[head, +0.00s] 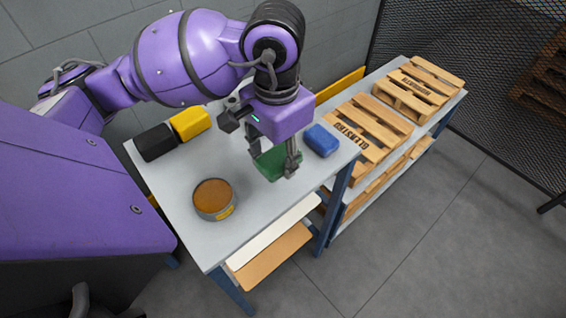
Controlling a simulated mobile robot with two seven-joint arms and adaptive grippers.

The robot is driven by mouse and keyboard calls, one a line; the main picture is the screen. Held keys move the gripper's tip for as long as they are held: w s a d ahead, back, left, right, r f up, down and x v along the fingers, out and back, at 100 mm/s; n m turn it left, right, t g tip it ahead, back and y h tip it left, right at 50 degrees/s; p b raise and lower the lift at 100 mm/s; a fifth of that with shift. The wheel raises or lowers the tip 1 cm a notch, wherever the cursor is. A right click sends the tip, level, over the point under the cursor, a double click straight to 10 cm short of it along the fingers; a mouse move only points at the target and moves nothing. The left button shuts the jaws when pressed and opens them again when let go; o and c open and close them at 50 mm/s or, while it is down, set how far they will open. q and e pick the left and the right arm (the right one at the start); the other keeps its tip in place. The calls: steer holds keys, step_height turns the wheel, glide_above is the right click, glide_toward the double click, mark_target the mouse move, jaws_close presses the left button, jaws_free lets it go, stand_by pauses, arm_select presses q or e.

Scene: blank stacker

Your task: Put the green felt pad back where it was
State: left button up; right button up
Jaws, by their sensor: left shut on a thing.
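The green felt pad (271,164) is between the fingers of my left gripper (273,165), over the grey table (250,218). The gripper is shut on the pad and points down. The gripper's fingers and body hide part of the pad. I cannot tell whether the pad touches the tabletop. A blue block (321,140) lies just right of the gripper. My right gripper is not in view.
A black block (155,142) and a yellow block (190,123) lie at the back left. A round tin with a brown top (213,197) stands at the front. Wooden pallets (372,124) lie to the right. The table's front middle is clear.

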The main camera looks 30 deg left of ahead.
mark_target(281, 157)
arm_select(q)
steer(key=w+f, duration=0.1)
steer(key=f, duration=0.1)
steer(key=w+a+f, duration=0.1)
steer(key=shift+w+f, duration=0.3)
steer(key=shift+f, duration=0.1)
steer(key=shift+w+f, duration=0.15)
steer(key=f, duration=0.4)
steer(key=shift+w+a, duration=0.2)
steer(key=shift+w, duration=0.15)
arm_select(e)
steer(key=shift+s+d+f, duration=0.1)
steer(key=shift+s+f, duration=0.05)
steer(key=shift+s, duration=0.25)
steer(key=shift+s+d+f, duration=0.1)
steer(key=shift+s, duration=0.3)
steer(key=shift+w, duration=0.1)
arm_select(q)
steer(key=shift+f, duration=0.1)
steer(key=shift+f, duration=0.2)
steer(key=o, duration=1.2)
steer(key=shift+r, duration=0.1)
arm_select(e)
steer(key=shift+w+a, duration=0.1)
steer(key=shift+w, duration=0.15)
